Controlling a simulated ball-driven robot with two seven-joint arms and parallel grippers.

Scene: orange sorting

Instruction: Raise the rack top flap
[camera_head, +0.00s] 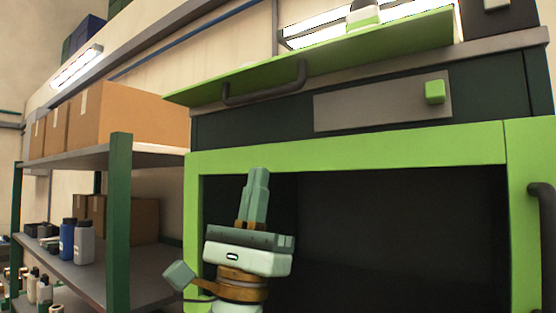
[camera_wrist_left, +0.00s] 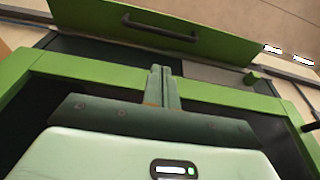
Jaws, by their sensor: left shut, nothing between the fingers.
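The rack's top flap (camera_head: 375,55) is a green panel that stands out, tilted, above the rack's dark upper front. A dark bar handle (camera_head: 264,88) is fixed to it. In the left wrist view the flap (camera_wrist_left: 90,12) and its handle (camera_wrist_left: 160,28) show beyond my fingers. My left gripper (camera_head: 258,172) points up in front of the rack's green frame and dark opening, below the flap and apart from it. Its fingers are shut together and empty, as the left wrist view (camera_wrist_left: 160,70) also shows. My right gripper is in neither view.
The rack's green frame (camera_head: 400,150) surrounds a dark opening. A grey panel with a green knob (camera_head: 435,92) sits above it. A shelf with a green post (camera_head: 120,220), cardboard boxes (camera_head: 140,115) and bottles (camera_head: 84,242) stands at the left. A dark handle (camera_head: 545,230) is at the right.

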